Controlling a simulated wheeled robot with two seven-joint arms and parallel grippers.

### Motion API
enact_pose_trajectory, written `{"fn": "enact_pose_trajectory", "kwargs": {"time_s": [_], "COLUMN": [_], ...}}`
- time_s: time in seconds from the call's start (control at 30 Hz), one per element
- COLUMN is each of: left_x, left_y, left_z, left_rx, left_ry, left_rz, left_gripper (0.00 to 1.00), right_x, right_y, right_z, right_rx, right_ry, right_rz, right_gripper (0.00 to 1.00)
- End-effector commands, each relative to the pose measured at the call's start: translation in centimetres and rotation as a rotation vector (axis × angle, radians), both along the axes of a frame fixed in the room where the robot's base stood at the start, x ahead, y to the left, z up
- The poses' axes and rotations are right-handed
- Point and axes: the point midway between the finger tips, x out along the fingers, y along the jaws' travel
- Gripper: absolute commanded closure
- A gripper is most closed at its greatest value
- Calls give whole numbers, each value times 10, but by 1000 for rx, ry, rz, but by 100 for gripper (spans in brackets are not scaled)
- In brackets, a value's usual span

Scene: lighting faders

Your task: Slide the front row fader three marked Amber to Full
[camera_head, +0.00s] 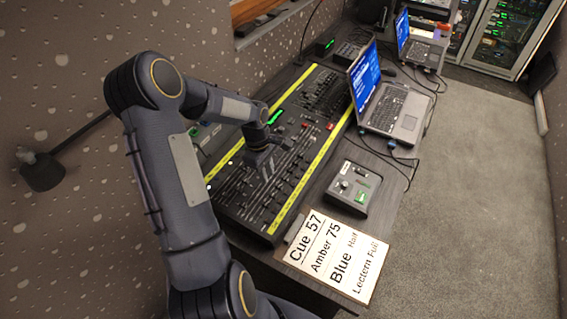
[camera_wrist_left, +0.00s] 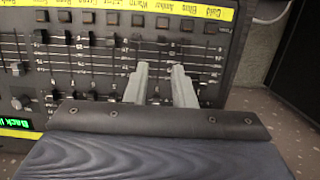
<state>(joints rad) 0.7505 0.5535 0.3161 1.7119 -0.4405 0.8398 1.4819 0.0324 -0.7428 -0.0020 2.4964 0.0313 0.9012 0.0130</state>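The black lighting console (camera_head: 233,189) lies along the desk with yellow label strips on its long edges. In the left wrist view, one yellow strip (camera_wrist_left: 228,14) carries printed names, including Amber, above a row of dark buttons. The Amber button (camera_wrist_left: 162,22) and its fader column sit roughly in line with the gap between my fingers. My left gripper (camera_head: 262,163) is over the console's fader area; in the left wrist view its two pale fingers (camera_wrist_left: 161,76) stand apart over the faders. I cannot tell whether a fader cap is between them. My right gripper is not in view.
A card (camera_head: 336,256) on the desk's near edge reads Cue 57, Amber 75, Blue Half, Lectern Full. A small control box (camera_head: 352,188) and an open laptop (camera_head: 398,108) stand right of the console. Open carpet (camera_head: 480,190) lies further right.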

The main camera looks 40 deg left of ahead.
Motion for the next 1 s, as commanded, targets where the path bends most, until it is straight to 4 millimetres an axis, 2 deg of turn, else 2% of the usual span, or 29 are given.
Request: {"fn": "enact_pose_trajectory", "kwargs": {"time_s": [0.27,0.57,0.7,1.0], "left_x": [-1,0,1,1], "left_y": [-3,-9,-12,-15], "left_z": [-21,-56,-73,-88], "left_rx": [-1,-2,0,0], "left_ry": [2,0,-1,-2], "left_rz": [-2,-3,-5,-4], "left_gripper": [77,77,77,77], "right_x": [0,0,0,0], "right_y": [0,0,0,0], "right_z": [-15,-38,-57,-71], "right_rx": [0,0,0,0], "right_ry": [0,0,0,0], "right_rz": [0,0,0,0], "right_gripper": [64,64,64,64]}}
